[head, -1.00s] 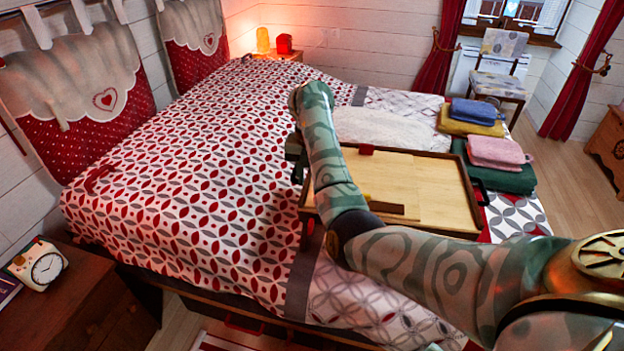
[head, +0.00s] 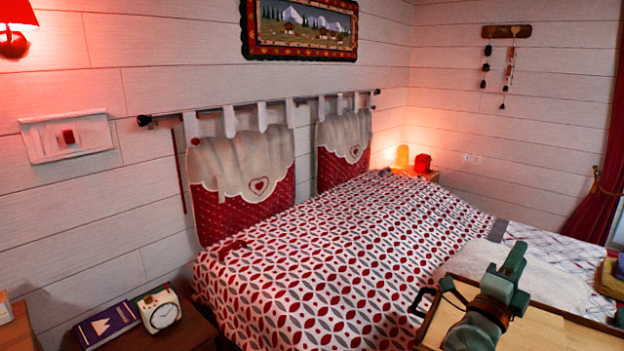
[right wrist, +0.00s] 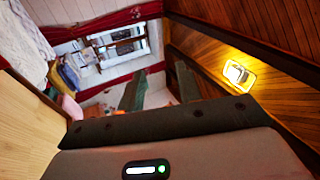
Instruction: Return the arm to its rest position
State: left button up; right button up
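My right arm, patterned grey-green, comes up from the bottom edge at the right in the head view. Its gripper (head: 508,274) is raised in front of the wooden tray (head: 560,325) on the bed. In the right wrist view, the two greenish fingers (right wrist: 160,92) stand apart with nothing between them. My left arm and gripper are not in view.
The bed with its red and grey patterned cover (head: 330,260) fills the middle. A nightstand (head: 180,335) at the lower left holds a white clock (head: 159,309) and a purple book (head: 107,324). Free air lies above the bed.

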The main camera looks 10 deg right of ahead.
jog(key=a+f+n+t+y, duration=0.35)
jog(key=a+n+y, duration=0.6)
jog(key=n, duration=0.35)
jog(key=a+f+n+t+y, duration=0.3)
jog(key=a+n+t+y, duration=0.2)
jog(key=a+n+y, duration=0.55)
jog(key=s+a+f+n+g+y, duration=0.2)
jog(key=s+a+f+n+g, duration=0.1)
jog(key=s+f+n+g, duration=0.5)
jog(key=s+d+f+n+g+h, duration=0.25)
jog(key=s+d+f, duration=0.2)
jog(key=s, duration=0.45)
jog(key=s+d+f+n+g+h, duration=0.2)
jog(key=s+d+f+g+h, duration=0.15)
jog(key=s+f, duration=0.35)
jog(key=s+a+f+m+g+y, duration=0.1)
jog(key=s+a+f+g, duration=0.2)
jog(key=f, duration=1.1)
jog(key=s+a+f+g+y, duration=0.1)
jog(key=s+a+f+y, duration=0.15)
jog(key=s+f, duration=0.7)
jog(key=s+f+m+g, duration=0.2)
jog(key=s+f, duration=1.2)
jog(key=f, duration=0.1)
jog(key=shift+m, duration=0.4)
